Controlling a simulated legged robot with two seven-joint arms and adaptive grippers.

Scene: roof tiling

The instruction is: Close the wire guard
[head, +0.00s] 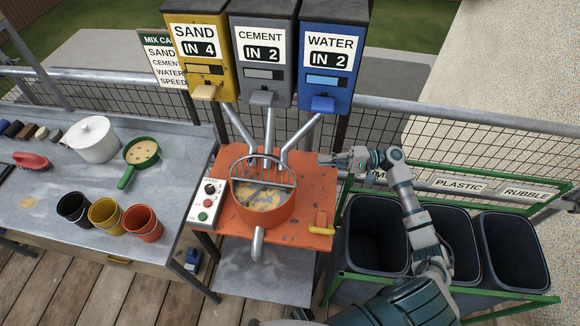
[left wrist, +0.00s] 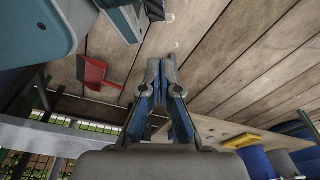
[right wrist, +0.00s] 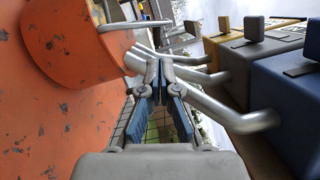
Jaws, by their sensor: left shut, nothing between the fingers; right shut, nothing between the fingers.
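The wire guard (head: 264,171) is a grey arched frame with bars. In the head view it stands tilted up at the back of the orange mixer bowl (head: 263,216), leaving the front of the bowl uncovered. Mix and a grey paddle show inside. My right gripper (head: 324,159) is shut and empty, to the right of the guard and apart from it, above the orange table's back right corner. In the right wrist view, part of the guard (right wrist: 135,25) shows beyond the fingers (right wrist: 159,68). My left gripper (left wrist: 161,68) is shut and empty above wooden planks, outside the head view.
Sand, cement and water dispensers (head: 265,55) stand behind the bowl, their grey pipes (head: 298,134) close to my right gripper. A control box (head: 207,201) is left of the bowl and a yellow-handled lever (head: 321,228) right. Bins (head: 510,250) stand at right.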

